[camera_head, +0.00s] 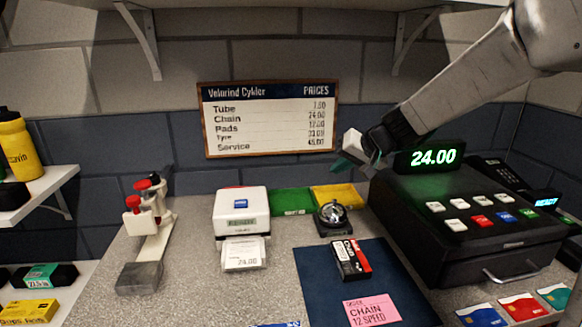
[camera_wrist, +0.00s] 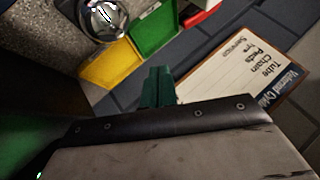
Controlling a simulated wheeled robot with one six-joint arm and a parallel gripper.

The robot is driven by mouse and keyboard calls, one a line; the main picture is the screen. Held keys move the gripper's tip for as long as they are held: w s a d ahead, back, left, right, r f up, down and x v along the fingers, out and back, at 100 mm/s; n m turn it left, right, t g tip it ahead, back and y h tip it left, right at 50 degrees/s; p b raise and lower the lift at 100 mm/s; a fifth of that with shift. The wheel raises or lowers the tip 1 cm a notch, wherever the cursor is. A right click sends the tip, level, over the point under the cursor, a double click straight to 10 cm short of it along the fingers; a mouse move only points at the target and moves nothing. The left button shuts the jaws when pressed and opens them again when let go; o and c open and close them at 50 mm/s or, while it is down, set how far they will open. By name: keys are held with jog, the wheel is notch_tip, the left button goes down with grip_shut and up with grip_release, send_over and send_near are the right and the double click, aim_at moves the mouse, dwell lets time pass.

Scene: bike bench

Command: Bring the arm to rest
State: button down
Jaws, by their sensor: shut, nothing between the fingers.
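My gripper (camera_head: 357,152) is at the end of my grey arm, which reaches in from the upper right in the head view. It hangs in the air in front of the price board's right side, just left of the register display reading 24.00. Its green fingers (camera_wrist: 158,86) also show in the wrist view, together and empty. Nothing touches the fingers in either view.
A black cash register (camera_head: 470,215) stands below my arm. A bell (camera_head: 333,215), a chain box (camera_head: 351,259) on a dark mat (camera_head: 325,300), a pink note (camera_head: 371,311) and a receipt printer (camera_head: 240,210) are on the counter. The price board (camera_head: 268,120) is on the wall.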

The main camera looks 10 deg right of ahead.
jog(key=s+d+n+g+h, duration=0.1)
jog(key=s+d+g+h, duration=0.1)
jog(key=s, duration=1.6)
jog(key=s+d+n+g+h, duration=0.1)
jog(key=s+d+g+h, duration=0.1)
jog(key=s, duration=1.7)
jog(key=shift+f+g+h, duration=0.15)
jog(key=shift+g+h, duration=0.55)
jog(key=shift+g, duration=0.4)
